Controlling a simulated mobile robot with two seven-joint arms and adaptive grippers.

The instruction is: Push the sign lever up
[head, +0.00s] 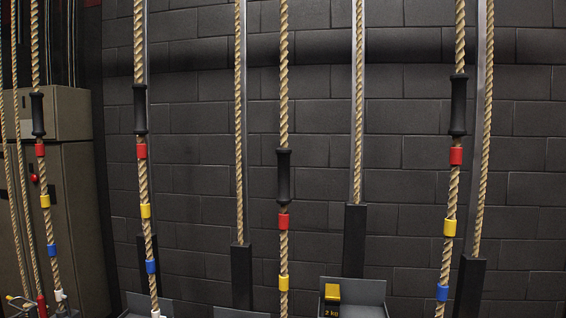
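No lever marked as a sign lever can be made out. Black grips sit on several hanging ropes: one at the far left (37,114), one left of centre (140,108), one in the middle (283,176) and one at the right (458,104). The middle grip hangs lower than the others. Below each grip are coloured bands, such as the red band (456,156), yellow band (450,228) and blue band (442,292) on the right rope. Neither of my grippers is in view.
A dark block wall (420,150) stands behind the ropes. A grey cabinet (75,200) with a red button (34,178) is at the left. A grey tray (372,292) at the bottom holds a yellow-topped 2 kg weight (332,294). Dark upright posts (354,240) stand between the ropes.

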